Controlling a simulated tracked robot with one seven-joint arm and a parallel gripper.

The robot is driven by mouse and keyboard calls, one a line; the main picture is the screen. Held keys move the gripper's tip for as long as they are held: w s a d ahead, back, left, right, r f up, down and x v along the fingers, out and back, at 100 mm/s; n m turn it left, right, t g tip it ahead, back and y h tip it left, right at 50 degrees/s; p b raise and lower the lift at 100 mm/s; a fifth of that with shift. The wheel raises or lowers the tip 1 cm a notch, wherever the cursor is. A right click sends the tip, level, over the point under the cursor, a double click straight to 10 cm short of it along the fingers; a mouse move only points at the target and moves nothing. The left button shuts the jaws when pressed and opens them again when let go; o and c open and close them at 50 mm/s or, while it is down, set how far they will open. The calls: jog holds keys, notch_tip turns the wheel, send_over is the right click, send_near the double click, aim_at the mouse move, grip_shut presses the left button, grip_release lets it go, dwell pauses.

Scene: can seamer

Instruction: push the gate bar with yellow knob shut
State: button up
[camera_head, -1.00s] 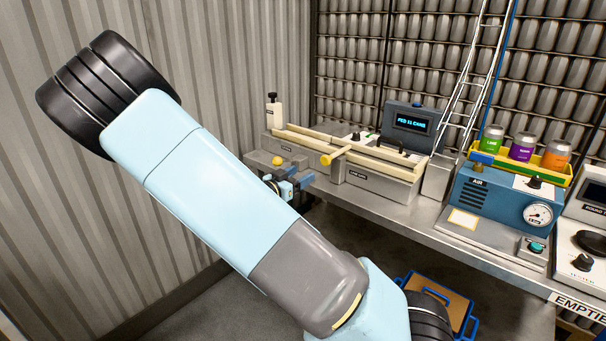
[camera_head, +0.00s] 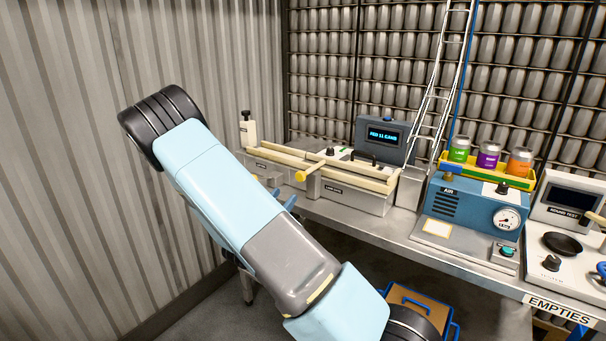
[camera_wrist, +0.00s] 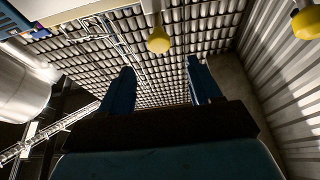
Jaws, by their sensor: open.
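The gate bar (camera_head: 313,169) is a short cream rod with a yellow knob (camera_head: 300,176) on its near end. It sticks out from the front of the long grey lane unit (camera_head: 350,196). In the wrist view the knob (camera_wrist: 158,40) shows above the gap between my fingers, apart from them. My gripper (camera_wrist: 161,78) is open and empty, with two blue fingers spread. In the head view my arm hides most of the gripper; a blue finger (camera_head: 289,202) shows just below the knob. I cannot tell the exact distance between them.
A second, rounder yellow knob (camera_wrist: 305,22) is at the wrist view's upper right. The corrugated wall (camera_head: 200,80) is left.

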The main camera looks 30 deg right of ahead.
aim_at(299, 177)
jog(key=x, duration=1.2)
jog(key=shift+w+d, duration=0.15)
jog(key=shift+d, duration=0.15)
grip_shut()
jog(key=shift+r, duration=0.1)
